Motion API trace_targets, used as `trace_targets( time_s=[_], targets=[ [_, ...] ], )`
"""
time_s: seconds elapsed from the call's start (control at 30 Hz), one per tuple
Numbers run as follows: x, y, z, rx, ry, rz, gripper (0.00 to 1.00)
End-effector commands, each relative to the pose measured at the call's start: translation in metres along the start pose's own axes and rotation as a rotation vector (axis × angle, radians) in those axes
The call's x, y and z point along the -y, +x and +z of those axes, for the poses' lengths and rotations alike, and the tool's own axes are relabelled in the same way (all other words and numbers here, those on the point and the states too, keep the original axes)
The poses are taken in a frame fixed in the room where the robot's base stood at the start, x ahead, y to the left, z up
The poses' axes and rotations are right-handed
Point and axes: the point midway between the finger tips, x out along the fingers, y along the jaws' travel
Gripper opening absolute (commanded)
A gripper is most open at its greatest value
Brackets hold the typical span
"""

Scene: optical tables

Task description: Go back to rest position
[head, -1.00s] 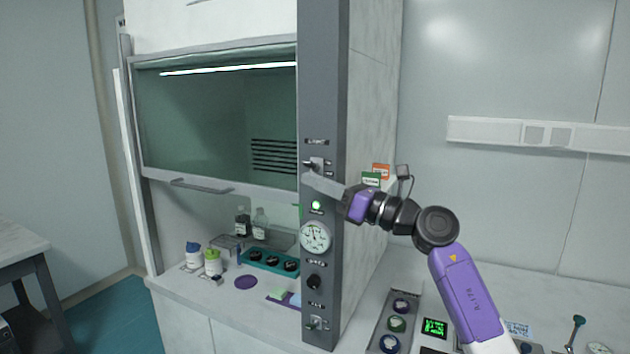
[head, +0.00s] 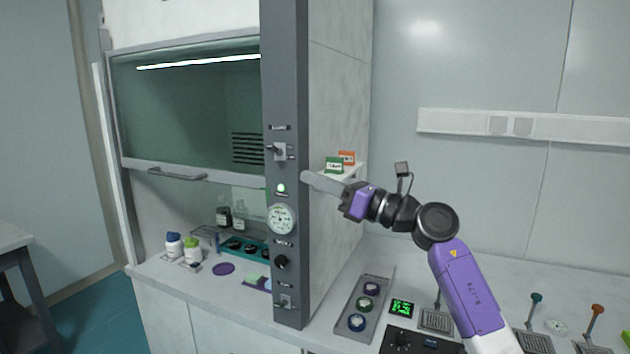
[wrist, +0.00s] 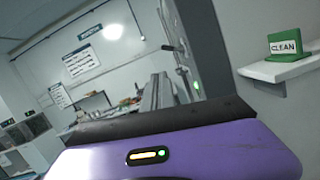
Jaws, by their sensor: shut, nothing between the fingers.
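My gripper (head: 309,178) is shut and empty, held in the air in front of the right side of the fume hood's grey control column (head: 287,250). It points left and stands apart from the toggle switch (head: 280,151) on the column. My purple and black arm reaches up from the lower right. In the wrist view, the purple gripper housing fills the bottom and the grey finger part (wrist: 158,92) rises from it.
A small shelf (head: 350,172) with a green sign (head: 334,165) and an orange sign (head: 347,157) is close behind my gripper. The fume hood (head: 190,110) has bottles inside.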

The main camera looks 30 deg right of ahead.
Motion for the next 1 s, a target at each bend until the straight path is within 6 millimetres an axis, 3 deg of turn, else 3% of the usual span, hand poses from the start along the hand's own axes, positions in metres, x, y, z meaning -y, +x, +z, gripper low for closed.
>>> trace_targets(
  time_s=[0.4,0.6,0.7,0.87,1.0],
  targets=[
    [0.001,0.000,0.003,0.011,0.031,-0.005,0.00],
    [-0.023,-0.007,0.050,0.168,0.218,0.060,0.00],
    [-0.039,-0.024,0.058,0.274,0.387,0.111,0.00],
    [-0.057,-0.047,0.049,0.399,0.635,0.177,0.00],
    [-0.073,-0.072,0.027,0.506,0.882,0.232,0.00]
  ],
)
